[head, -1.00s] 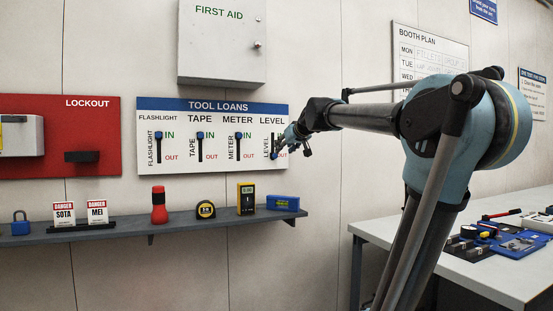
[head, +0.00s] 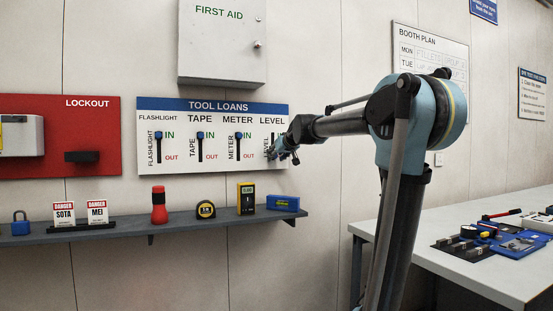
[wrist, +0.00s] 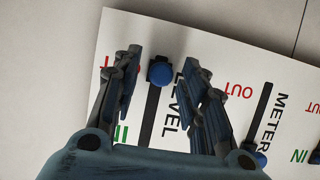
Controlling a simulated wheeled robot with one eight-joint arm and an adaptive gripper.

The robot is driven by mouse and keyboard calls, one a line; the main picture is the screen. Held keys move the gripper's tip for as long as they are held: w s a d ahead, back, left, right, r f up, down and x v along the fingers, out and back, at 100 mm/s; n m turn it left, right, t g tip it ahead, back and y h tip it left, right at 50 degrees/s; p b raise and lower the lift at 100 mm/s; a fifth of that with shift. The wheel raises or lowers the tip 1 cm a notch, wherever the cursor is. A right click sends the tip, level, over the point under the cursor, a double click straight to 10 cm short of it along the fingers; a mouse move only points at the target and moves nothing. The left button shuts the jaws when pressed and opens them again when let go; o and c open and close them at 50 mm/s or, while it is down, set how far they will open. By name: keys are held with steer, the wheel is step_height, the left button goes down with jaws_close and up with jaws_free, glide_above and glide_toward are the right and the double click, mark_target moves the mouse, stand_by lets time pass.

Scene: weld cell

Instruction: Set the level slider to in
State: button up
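The level slider shows in the wrist view, where its blue knob (wrist: 160,72) sits at the red OUT end of its dark slot (wrist: 149,115). The green IN mark (wrist: 121,133) is at the slot's other end. My gripper (wrist: 162,73) is open, with one finger on each side of the knob and a gap to each. In the head view my gripper (head: 283,153) is at the right end of the tool loans board (head: 213,104) and hides the level knob. The upper part of the level slot (head: 272,138) still shows there.
The flashlight (head: 158,135), tape (head: 200,136) and meter (head: 238,136) sliders have their knobs at IN. The first aid cabinet (head: 222,50) is above the board. A shelf (head: 120,229) with several items runs below. A workbench (head: 455,270) stands at right.

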mark_target(273, 137)
jaws_close()
step_height(273, 137, up, 10)
steer(key=shift+w+f, duration=0.1)
steer(key=shift+f, duration=0.1)
stand_by(0.4)
jaws_free()
steer(key=v, duration=1.2)
steer(key=shift+f, duration=0.1)
